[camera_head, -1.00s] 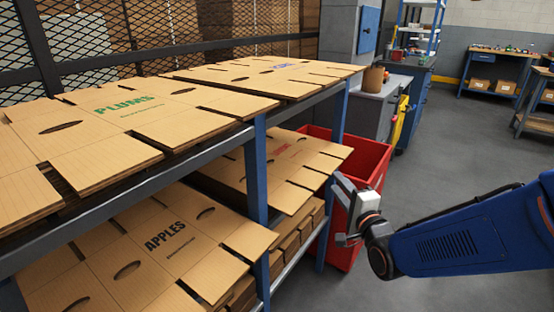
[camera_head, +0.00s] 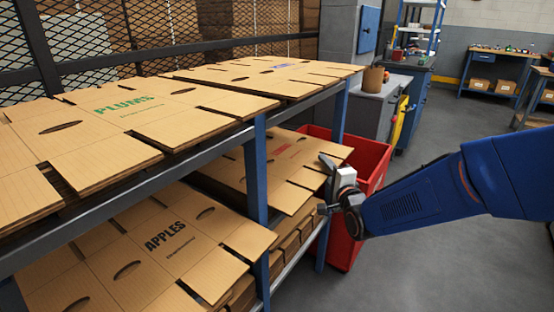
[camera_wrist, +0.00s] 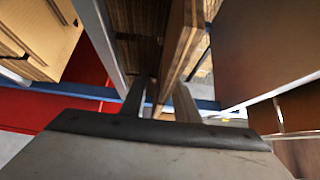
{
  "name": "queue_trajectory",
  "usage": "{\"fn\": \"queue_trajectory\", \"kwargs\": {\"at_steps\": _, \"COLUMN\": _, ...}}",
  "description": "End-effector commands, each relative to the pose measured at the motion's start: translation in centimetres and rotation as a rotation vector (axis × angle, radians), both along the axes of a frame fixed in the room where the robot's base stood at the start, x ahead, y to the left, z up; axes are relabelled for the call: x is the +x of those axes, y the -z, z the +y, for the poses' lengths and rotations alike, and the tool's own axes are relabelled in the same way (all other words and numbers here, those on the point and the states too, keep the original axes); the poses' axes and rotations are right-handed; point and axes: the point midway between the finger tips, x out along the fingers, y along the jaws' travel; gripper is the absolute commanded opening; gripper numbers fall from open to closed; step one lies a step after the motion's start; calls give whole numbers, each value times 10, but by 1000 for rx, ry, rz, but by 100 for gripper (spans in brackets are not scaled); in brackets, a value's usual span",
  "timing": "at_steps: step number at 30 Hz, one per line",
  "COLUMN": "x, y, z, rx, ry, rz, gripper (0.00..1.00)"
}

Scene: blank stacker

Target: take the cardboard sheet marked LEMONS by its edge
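No label clearly reads LEMONS. On the lower shelf at right, a cardboard sheet with red print (camera_head: 262,173) tops a stack; its word is too small to read. On the upper shelf at right, a sheet with blue print (camera_head: 245,76) is also unreadable. My gripper (camera_head: 323,186) is open at the right front end of the red-print stack, its fingers one above the other. In the wrist view my gripper (camera_wrist: 160,95) has its fingers apart, and a brown cardboard edge (camera_wrist: 181,45) runs into the space between them. I cannot tell whether they touch it.
The PLUMS sheet (camera_head: 125,117) lies on the upper shelf and the APPLES sheet (camera_head: 150,262) on the lower. A red bin (camera_head: 368,165) is behind my gripper. Grey floor (camera_head: 430,265) is free at right.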

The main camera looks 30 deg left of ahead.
Motion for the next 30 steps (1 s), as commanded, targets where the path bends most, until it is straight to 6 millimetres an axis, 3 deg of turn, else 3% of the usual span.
{"fn": "queue_trajectory", "kwargs": {"at_steps": 6, "x": 0, "y": 0, "z": 0, "rx": 0, "ry": 0, "rz": 0, "gripper": 28}}
{"fn": "queue_trajectory", "kwargs": {"at_steps": 10, "x": 0, "y": 0, "z": 0, "rx": 0, "ry": 0, "rz": 0, "gripper": 0}}
{"fn": "queue_trajectory", "kwargs": {"at_steps": 22, "x": 0, "y": -3, "z": 0, "rx": 1, "ry": 0, "rz": -1, "gripper": 0}}
{"fn": "queue_trajectory", "kwargs": {"at_steps": 30, "x": 0, "y": -32, "z": 0, "rx": 2, "ry": 0, "rz": -2, "gripper": 0}}
